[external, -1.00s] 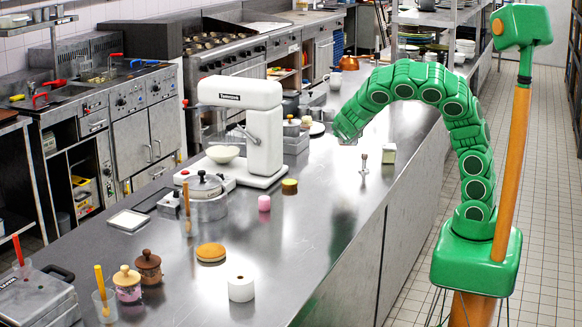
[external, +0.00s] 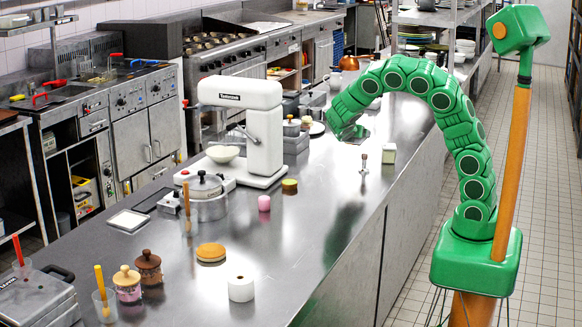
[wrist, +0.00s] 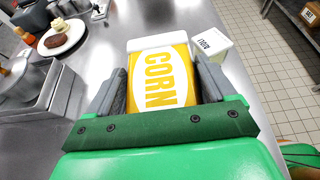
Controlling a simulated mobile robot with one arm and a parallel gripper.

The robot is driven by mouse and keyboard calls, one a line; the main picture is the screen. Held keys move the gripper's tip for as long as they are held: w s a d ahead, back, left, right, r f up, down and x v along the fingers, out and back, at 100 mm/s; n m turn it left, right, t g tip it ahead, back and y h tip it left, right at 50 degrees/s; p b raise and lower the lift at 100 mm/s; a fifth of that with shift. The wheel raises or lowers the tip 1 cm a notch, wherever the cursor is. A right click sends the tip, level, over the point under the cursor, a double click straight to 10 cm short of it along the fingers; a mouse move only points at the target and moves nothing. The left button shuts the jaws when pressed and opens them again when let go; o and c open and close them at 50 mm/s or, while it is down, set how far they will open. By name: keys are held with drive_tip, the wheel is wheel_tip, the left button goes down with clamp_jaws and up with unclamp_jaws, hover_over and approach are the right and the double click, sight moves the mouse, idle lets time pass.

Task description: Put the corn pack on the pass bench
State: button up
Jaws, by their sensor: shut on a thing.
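The corn pack (wrist: 160,75) is yellow with a white top edge and a white oval reading CORN. It fills the space between the two fingers of my gripper (wrist: 156,82) in the wrist view, and the gripper is shut on it. In the external view my gripper (external: 350,133) hangs over the far part of the long steel bench (external: 300,235), and the pack is mostly hidden there. I cannot tell whether the pack touches the bench. No label shows whether this bench is the pass bench.
A white lettered carton (wrist: 210,46) stands close to the pack's right; the external view shows it too (external: 389,153). A small metal tool (external: 364,163) stands nearby. A white mixer (external: 242,130) and a plate of food (wrist: 58,40) are to the left. The bench's near middle has bare steel.

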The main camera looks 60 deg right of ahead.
drive_tip(key=w+d+f, duration=0.2)
drive_tip(key=w, duration=0.3)
hover_over(336, 161)
drive_tip(key=f, duration=0.6)
drive_tip(key=shift+s+a, duration=0.2)
drive_tip(key=shift+a, duration=0.1)
drive_tip(key=shift+w+d+f, duration=0.15)
drive_tip(key=shift+w+f, duration=0.1)
drive_tip(key=shift+f, duration=1.55)
drive_tip(key=shift+f, duration=0.1)
drive_tip(key=o, duration=1.1)
drive_tip(key=shift+v, duration=6.1)
